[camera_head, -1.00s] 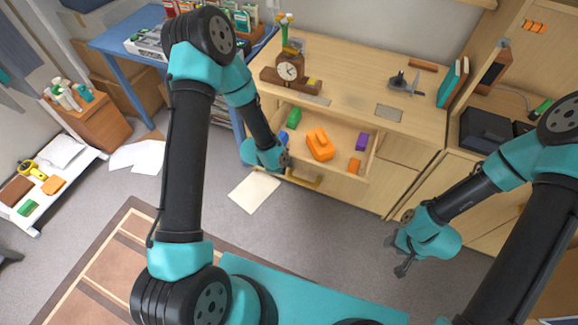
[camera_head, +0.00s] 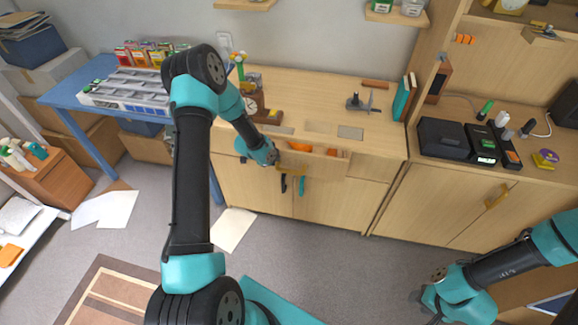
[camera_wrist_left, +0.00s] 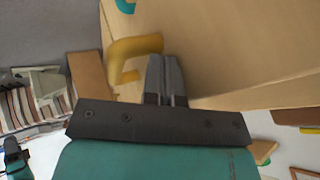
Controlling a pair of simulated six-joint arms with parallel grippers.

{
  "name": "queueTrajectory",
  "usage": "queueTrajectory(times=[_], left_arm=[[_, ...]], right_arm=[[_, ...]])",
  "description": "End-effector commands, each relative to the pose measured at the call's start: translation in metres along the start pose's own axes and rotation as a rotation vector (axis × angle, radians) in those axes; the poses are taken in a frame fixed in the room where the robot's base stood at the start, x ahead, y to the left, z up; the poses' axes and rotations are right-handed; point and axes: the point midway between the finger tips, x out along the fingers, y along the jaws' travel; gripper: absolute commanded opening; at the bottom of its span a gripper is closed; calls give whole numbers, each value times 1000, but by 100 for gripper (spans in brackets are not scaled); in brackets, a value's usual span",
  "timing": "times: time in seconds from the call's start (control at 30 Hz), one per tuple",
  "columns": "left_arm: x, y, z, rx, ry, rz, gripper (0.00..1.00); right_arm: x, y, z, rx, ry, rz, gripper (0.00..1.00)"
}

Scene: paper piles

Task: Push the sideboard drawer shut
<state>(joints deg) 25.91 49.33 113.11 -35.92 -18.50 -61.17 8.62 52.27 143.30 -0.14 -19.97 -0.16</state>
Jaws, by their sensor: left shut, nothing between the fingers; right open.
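My left gripper (camera_head: 277,162) is shut and empty at the left part of the drawer front, beside the handle. In the left wrist view its closed fingers (camera_wrist_left: 167,75) point at the wooden front, right of the handle (camera_wrist_left: 128,55); contact is hard to confirm. My right gripper (camera_head: 425,308) is open and empty, low at the right, away from the sideboard.
The sideboard top (camera_head: 310,95) carries a clock (camera_head: 251,104), a dark metal tool (camera_head: 360,103) and teal books (camera_head: 403,96). Cupboard doors (camera_head: 335,200) below are closed. A blue table (camera_head: 72,98) stands left.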

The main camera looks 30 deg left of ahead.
Motion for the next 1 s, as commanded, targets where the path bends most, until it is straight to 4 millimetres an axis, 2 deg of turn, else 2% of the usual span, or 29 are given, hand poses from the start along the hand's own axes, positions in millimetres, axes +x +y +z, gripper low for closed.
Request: queueTrajectory(times=[0.17, 0.63, 0.87, 1.0], left_arm=[[-3, -6, 12, -15, -8, -8, 0], [-4, -4, 12, -16, -7, -7, 0], [-10, 14, 5, -8, -3, -2, 0], [-22, 28, 0, -2, -1, -2, 0]], right_arm=[[0, 0, 0, -1, 0, 0, 43], [0, 0, 0, 0, 0, 0, 43], [0, 0, 0, 0, 0, 0, 43], [0, 0, 0, 0, 0, 0, 43]])
